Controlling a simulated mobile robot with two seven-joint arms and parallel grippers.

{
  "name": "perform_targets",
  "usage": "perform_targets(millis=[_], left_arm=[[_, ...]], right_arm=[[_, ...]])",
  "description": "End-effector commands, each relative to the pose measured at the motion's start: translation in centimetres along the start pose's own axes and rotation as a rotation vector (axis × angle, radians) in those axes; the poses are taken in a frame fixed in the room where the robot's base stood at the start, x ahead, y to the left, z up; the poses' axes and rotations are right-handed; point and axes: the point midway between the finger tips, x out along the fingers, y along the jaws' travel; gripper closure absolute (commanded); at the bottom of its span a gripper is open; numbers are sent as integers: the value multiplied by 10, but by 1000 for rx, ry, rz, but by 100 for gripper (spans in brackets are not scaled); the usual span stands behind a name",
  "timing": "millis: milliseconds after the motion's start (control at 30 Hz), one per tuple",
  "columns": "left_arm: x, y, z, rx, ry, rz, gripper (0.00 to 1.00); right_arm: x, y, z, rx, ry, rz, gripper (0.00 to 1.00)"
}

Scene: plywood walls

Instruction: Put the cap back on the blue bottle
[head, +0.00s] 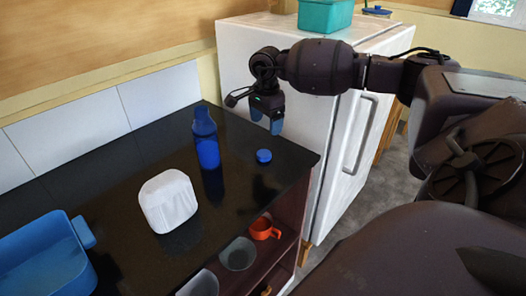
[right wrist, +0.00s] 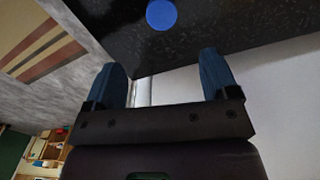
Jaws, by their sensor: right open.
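The blue bottle (head: 206,140) stands upright on the black counter. The blue cap (head: 264,156) lies on the counter to the right of the bottle, near the counter's right edge. The cap also shows as a blue disc at the top of the right wrist view (right wrist: 161,14). My left gripper is not in view.
A white rounded object (head: 168,202) stands on the counter in front of the bottle. A blue tub (head: 45,258) is at the lower left. A white fridge (head: 300,150) stands right of the counter, with a teal box (head: 325,15) on top. An orange mug (head: 264,228) and grey bowls sit on the shelf below.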

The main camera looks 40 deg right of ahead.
Motion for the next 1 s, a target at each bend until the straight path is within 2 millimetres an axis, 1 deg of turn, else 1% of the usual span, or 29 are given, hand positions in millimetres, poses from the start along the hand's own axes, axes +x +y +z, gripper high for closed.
perform_targets(millis=[167,400,500,600,767,900,1000], left_arm=[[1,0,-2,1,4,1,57],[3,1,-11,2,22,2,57],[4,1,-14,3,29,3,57],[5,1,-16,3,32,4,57],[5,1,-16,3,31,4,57],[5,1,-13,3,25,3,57],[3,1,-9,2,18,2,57]], right_arm=[[9,0,0,1,0,3,20],[42,0,1,0,-1,2,20],[53,0,1,0,-1,2,20],[57,0,1,0,-1,0,20],[56,0,1,0,-1,0,20],[58,0,1,0,-1,0,20],[63,-1,2,0,-1,1,20]])
